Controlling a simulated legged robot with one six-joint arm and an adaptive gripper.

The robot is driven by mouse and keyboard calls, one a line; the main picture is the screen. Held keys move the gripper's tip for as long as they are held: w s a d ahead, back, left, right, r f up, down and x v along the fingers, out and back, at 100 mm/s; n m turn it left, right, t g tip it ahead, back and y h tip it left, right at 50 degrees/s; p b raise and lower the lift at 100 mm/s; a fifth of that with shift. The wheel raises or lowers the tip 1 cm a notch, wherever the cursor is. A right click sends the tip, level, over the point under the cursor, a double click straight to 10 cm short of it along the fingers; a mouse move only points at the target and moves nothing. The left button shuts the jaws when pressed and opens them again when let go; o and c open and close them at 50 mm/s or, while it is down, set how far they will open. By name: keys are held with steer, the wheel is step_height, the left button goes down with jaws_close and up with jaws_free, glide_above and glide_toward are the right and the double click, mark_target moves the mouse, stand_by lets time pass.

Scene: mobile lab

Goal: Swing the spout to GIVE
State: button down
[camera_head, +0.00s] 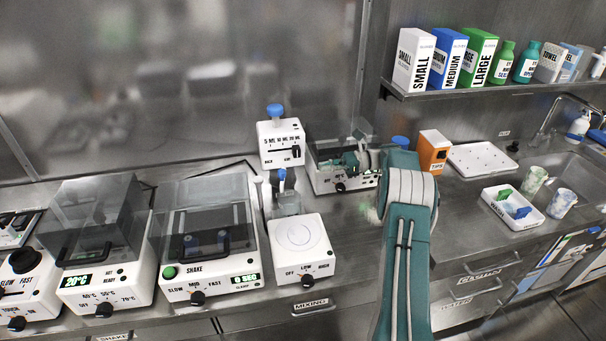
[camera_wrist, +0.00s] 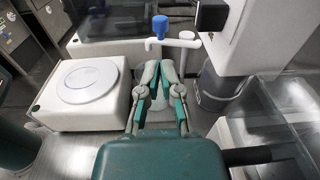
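The white dispenser (camera_head: 281,143) has a blue top cap, a slider scale and small print I cannot read as GIVE. Below it is a small blue knob (camera_head: 282,175). In the wrist view, the blue knob (camera_wrist: 160,26) tops a white tube, the likely spout (camera_wrist: 178,41), with a crosswise part reaching right toward the dispenser body (camera_wrist: 262,35). My gripper (camera_wrist: 158,70) has its fingertips apart with nothing clearly held, below the spout in the picture. Contact cannot be told.
A white round-topped device (camera_head: 300,248) stands in front of the dispenser. A lidded shaker (camera_head: 210,250) stands left. A clear-covered machine (camera_head: 325,178) lies behind my gripper; an orange tip box (camera_head: 433,150) is right.

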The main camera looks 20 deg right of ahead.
steer(key=s+a+r+n+g+h, duration=0.1)
steer(key=s+a+r+n+h, duration=0.4)
steer(key=a, duration=0.3)
steer(key=s+a+r+n+g+h, duration=0.2)
steer(key=s+a+r, duration=0.2)
steer(key=a+r, duration=0.35)
steer(key=s+a+n+t+h, duration=0.25)
steer(key=s+n+h, duration=0.2)
steer(key=s, duration=0.45)
steer(key=s+a+n+t+h, duration=0.1)
steer(key=s+a+n+h, duration=0.4)
steer(key=s, duration=0.5)
steer(key=n+t+h, duration=0.2)
steer(key=n+t, duration=1)
steer(key=n, duration=0.8)
glide_toward(282, 175)
steer(key=a, duration=0.1)
steer(key=a+f, duration=0.1)
steer(key=a, duration=0.1)
steer(key=shift+s+f+m, duration=0.2)
steer(key=shift+s+m, duration=0.05)
steer(key=shift+s, duration=0.15)
steer(key=shift+d+f+n+t+h, duration=0.1)
steer(key=shift+f+n+t+h, duration=0.2)
steer(key=shift+n+t, duration=0.2)
steer(key=w+d, duration=0.1)
steer(key=w, duration=0.9)
steer(key=shift+d, duration=0.15)
